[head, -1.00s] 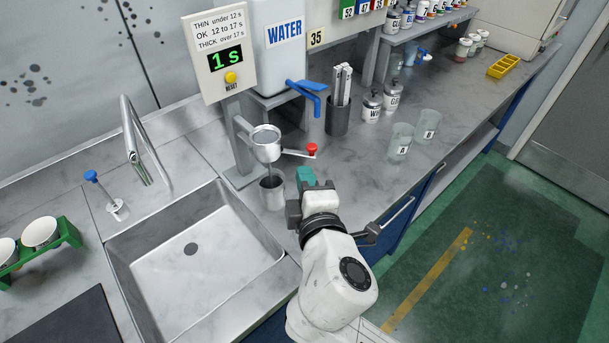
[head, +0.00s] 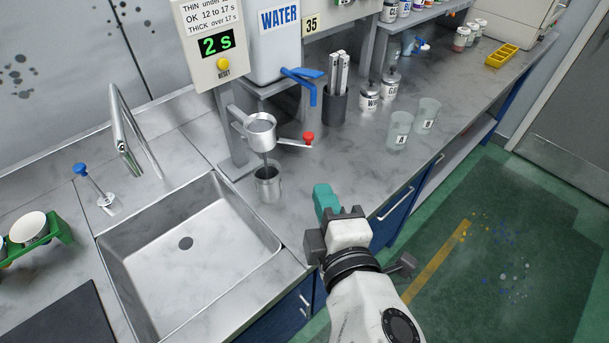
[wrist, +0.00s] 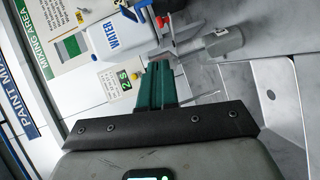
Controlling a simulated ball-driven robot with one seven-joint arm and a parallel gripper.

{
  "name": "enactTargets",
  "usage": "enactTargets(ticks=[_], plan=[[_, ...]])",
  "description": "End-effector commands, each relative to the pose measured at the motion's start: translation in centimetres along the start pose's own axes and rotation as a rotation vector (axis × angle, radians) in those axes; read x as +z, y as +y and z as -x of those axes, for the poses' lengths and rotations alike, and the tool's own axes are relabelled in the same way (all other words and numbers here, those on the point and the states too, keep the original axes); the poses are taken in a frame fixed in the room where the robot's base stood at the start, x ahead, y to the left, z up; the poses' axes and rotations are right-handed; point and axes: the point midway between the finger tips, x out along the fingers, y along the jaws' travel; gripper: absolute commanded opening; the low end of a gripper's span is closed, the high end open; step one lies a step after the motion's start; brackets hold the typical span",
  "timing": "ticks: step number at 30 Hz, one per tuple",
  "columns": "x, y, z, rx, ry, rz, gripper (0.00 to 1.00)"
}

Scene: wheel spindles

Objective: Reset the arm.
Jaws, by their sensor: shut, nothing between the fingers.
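My gripper (head: 326,203) is near the counter's front edge, to the right of the sink, with its teal fingers together and nothing between them. The fingers also show in the wrist view (wrist: 155,88). A metal flow cup (head: 261,130) with a red-knobbed lever (head: 308,139) hangs on a stand, to the left of and beyond my gripper. A metal beaker (head: 268,183) stands under the cup, apart from my fingers. A thin dark stream runs from the cup toward the beaker. The timer (head: 216,46) reads 2 s and has a yellow reset button (head: 222,63).
The sink (head: 190,255) with its tap (head: 125,130) lies at the left. A white water tank (head: 280,50) with a blue tap stands behind. Glass beakers A (head: 400,131) and B (head: 428,114) stand to the right. Open floor (head: 480,260) lies at the lower right.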

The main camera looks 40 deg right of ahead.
Motion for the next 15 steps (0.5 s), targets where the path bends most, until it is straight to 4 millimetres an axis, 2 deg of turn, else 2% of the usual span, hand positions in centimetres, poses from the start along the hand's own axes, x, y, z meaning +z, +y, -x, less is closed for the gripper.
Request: enactTargets(ticks=[8, 10, 13, 15], plan=[[0.0, 0.0, 0.0, 0.0, 0.0, 0.0, 0.0], [0.7, -0.7, -0.4, -0.032, -0.022, -0.021, 0.0], [2.9, -3.4, -1.5, -0.142, -0.094, -0.098, 0.0], [5.2, -6.4, -2.2, -0.264, -0.174, -0.183, 0.0]])
